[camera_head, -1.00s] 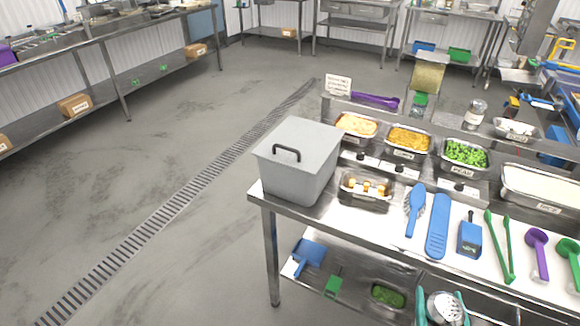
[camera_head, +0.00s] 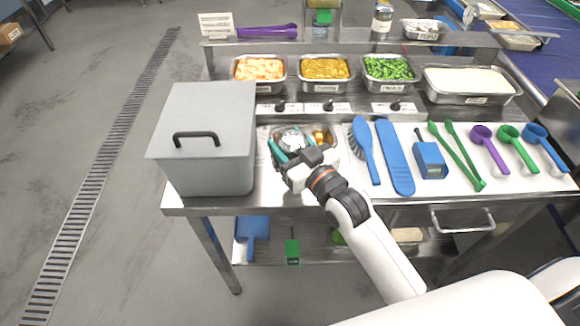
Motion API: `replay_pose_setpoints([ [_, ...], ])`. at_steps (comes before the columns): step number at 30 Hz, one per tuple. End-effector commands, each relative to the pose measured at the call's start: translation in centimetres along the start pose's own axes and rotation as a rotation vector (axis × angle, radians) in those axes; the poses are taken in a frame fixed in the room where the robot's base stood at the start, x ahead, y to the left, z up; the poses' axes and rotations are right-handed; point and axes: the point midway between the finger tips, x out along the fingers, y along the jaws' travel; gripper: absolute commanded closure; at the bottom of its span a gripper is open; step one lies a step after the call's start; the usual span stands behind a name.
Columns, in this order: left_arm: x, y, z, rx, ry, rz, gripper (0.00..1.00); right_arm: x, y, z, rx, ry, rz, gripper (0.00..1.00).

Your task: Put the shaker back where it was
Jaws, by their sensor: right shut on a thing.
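The shaker (camera_head: 292,140) is a small silver can with a perforated top. My right gripper (camera_head: 290,146) has teal fingers and is shut around it, over the left part of a small steel tray (camera_head: 337,152) on the table. The shaker looks upright. The gripper and wrist hide its lower part, so I cannot tell whether it touches the tray. My left gripper is not in view.
A grey lidded box (camera_head: 207,150) stands just left of the gripper. Food pans, including peas (camera_head: 388,68), stand behind.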

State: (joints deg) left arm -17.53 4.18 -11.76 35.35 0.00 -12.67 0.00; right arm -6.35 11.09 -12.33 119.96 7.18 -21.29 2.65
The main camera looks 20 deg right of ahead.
Motion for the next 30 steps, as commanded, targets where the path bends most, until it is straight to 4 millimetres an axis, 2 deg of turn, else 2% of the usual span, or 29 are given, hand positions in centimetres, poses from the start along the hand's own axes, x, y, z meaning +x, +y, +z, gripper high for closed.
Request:
replay_pose_setpoints([
  [12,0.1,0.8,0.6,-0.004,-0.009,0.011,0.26,0.0,0.0,-5.0,-0.001,-0.002,0.0,0.72],
  [25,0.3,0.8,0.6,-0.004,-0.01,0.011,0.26,0.0,0.0,-5.8,-0.001,-0.003,0.0,0.72],
  [26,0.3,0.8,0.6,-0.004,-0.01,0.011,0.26,0.0,0.0,-5.7,-0.001,-0.003,0.0,0.44],
  [29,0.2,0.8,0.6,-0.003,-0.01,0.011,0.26,0.0,0.0,-5.7,-0.001,-0.003,0.0,0.28],
  [30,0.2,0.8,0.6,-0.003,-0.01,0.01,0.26,0.0,0.0,-5.7,-0.001,-0.003,0.0,0.25],
])
